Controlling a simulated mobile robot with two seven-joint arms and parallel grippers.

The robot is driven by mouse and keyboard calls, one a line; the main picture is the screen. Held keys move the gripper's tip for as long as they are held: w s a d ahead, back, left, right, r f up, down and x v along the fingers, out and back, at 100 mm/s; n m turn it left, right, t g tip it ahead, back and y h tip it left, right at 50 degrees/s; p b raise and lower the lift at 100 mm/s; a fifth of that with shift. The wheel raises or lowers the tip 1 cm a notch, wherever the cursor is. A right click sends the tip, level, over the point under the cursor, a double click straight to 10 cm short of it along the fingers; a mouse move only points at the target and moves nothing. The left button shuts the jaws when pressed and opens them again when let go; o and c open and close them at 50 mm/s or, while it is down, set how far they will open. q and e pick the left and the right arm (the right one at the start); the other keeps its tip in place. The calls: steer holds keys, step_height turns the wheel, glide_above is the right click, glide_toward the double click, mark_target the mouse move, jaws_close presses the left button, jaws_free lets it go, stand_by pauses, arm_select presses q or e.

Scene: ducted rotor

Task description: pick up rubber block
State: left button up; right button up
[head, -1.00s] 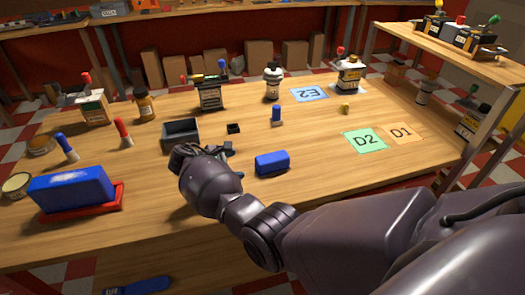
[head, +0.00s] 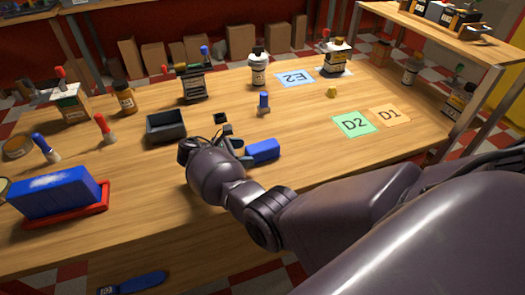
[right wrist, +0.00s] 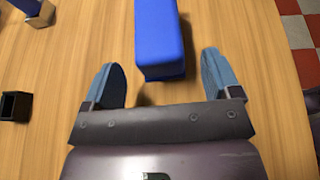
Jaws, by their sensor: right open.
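A small blue block (head: 263,150), which I take for the rubber block, lies on the wooden table near its front edge. In the right wrist view the blue block (right wrist: 160,40) lies ahead, its near end between the finger lines. My right gripper (head: 237,145) is low over the table just left of the block. In the right wrist view my right gripper (right wrist: 158,65) is open, with blue fingers on either side and a gap to each side of the block. It holds nothing. My left gripper is not in view.
A dark open box (head: 166,127) and a small black box (head: 220,118) stand beyond the gripper. A blue-topped peg (head: 263,103) stands further right. A large blue block (head: 55,193) sits on a red tray at left. Green D2 (head: 354,124) and orange D1 (head: 389,116) cards lie right.

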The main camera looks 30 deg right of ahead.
mark_target(263, 151)
steer(key=x, duration=0.4)
steer(key=shift+d, duration=0.1)
steer(key=shift+r, duration=0.1)
steer(key=c, duration=1.1)
